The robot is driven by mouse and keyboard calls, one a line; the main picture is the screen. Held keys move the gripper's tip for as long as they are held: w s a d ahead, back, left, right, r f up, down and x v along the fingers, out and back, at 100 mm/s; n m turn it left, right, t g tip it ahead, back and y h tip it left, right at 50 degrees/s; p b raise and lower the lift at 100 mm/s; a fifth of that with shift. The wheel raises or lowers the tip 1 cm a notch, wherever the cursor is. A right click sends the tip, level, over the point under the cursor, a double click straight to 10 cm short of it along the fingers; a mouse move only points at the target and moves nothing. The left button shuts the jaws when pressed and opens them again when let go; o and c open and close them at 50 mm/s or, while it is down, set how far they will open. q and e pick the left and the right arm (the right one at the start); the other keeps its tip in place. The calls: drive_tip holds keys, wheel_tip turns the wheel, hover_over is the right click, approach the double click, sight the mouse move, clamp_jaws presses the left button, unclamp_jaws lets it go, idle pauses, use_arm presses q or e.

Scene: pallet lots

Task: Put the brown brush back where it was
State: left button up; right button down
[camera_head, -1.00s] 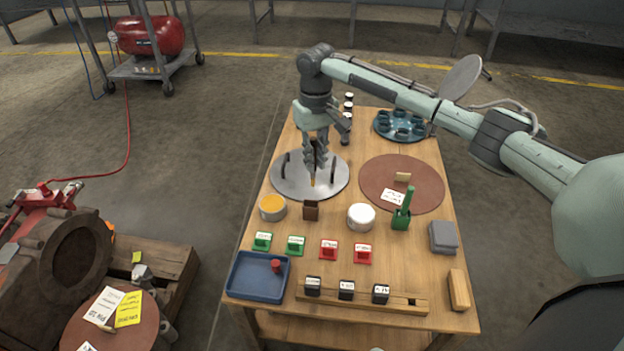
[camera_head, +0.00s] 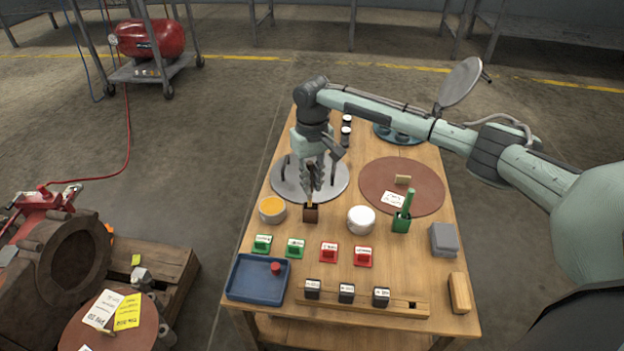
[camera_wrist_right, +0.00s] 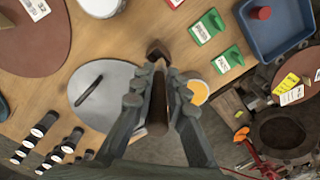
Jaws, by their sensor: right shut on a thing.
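My right gripper (camera_head: 313,186) is shut on the brown brush (camera_wrist_right: 157,112) and points downward near the front edge of the grey round plate (camera_head: 292,190). In the head view the brush's lower end (camera_head: 310,200) shows below the fingers, at the top of the small brown holder (camera_head: 311,214). The holder also shows in the right wrist view (camera_wrist_right: 158,49), just beyond the fingertips. I cannot tell whether the brush end is inside the holder or just over it. My left gripper is not in view.
An orange-filled tin (camera_head: 272,209) stands close left of the holder, a white tin (camera_head: 361,219) to its right. A green brush (camera_head: 408,203) stands in a green holder (camera_head: 401,223). Green and red labelled stands, a blue tray (camera_head: 236,276) and a wooden rack (camera_head: 330,299) lie nearer.

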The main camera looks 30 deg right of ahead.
drive_tip(key=shift+f, duration=0.2)
drive_tip(key=c, duration=1.5)
unclamp_jaws()
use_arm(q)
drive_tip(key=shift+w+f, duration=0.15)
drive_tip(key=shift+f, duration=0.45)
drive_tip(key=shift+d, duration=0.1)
use_arm(e)
drive_tip(key=shift+r, duration=0.1)
